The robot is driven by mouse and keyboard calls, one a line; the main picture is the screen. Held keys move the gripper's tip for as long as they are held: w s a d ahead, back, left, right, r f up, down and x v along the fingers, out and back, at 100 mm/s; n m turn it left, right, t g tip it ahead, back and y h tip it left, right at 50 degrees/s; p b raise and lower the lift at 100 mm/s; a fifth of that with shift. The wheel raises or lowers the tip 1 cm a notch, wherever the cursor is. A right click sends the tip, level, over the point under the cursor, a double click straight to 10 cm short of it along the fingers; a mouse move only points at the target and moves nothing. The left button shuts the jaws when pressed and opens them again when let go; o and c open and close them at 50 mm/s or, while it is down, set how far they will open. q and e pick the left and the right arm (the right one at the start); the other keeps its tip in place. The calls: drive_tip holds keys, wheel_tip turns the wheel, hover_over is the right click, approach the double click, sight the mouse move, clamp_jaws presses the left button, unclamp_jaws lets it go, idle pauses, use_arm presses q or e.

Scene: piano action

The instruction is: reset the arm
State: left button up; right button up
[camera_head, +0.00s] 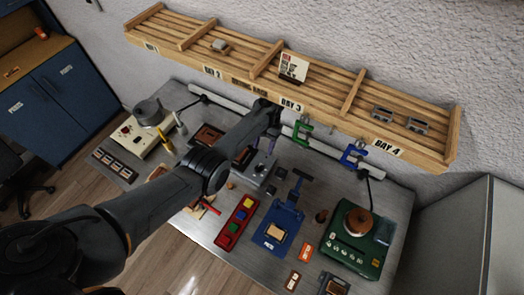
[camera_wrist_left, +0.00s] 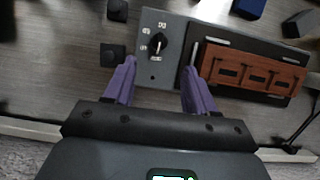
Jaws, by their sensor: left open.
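My left arm (camera_head: 150,205) comes in from the lower left in the head view and reaches over the bench toward the shelf. Its wrist is near the shelf's front edge, and the left gripper (camera_head: 266,146) hangs below it, small and partly unclear. In the left wrist view the gripper (camera_wrist_left: 158,72) is open, its two purple fingers apart with nothing held between them. A grey panel with a black rotary knob (camera_wrist_left: 159,43) shows beyond and between the fingers; I cannot tell how far below it lies. My right gripper is not in view.
The metal bench (camera_head: 205,235) carries a red tray with coloured blocks (camera_head: 236,222), a blue fixture (camera_head: 277,228) and a green machine (camera_head: 345,248). A wooden shelf (camera_head: 330,125) runs behind it. A brown slotted block (camera_wrist_left: 250,72) lies right of the fingers in the wrist view.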

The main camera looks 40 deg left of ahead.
use_arm(q)
drive_tip(key=shift+w+r, duration=0.1)
drive_tip(key=shift+r, duration=0.1)
drive_tip(key=shift+f, duration=0.1)
idle(0.4)
drive_tip(key=shift+m+t+y, duration=0.3)
drive_tip(key=shift+t+y, duration=0.4)
drive_tip(key=shift+t, duration=0.1)
drive_tip(key=s, duration=0.1)
drive_tip(key=s+f+p, duration=0.1)
drive_tip(key=s, duration=0.1)
drive_tip(key=s+f+p, duration=0.1)
drive_tip(key=shift+s+a+f, duration=0.2)
drive_tip(key=s+d+r+m+t+p, duration=0.1)
drive_tip(key=s+d+r, duration=0.3)
drive_tip(key=s, duration=0.4)
drive_tip(key=s+d+r+m+t+p, duration=0.1)
drive_tip(key=s+d+r+t+p, duration=0.1)
drive_tip(key=s+r, duration=0.5)
drive_tip(key=s+d+r+m+t+p, duration=0.1)
drive_tip(key=s+d+r+t+p, duration=0.1)
drive_tip(key=s+d+r, duration=0.4)
drive_tip(key=s+t, duration=0.1)
drive_tip(key=s, duration=0.3)
drive_tip(key=shift+s+d+h, duration=0.25)
drive_tip(key=shift+h, duration=0.15)
drive_tip(key=shift+r, duration=0.1)
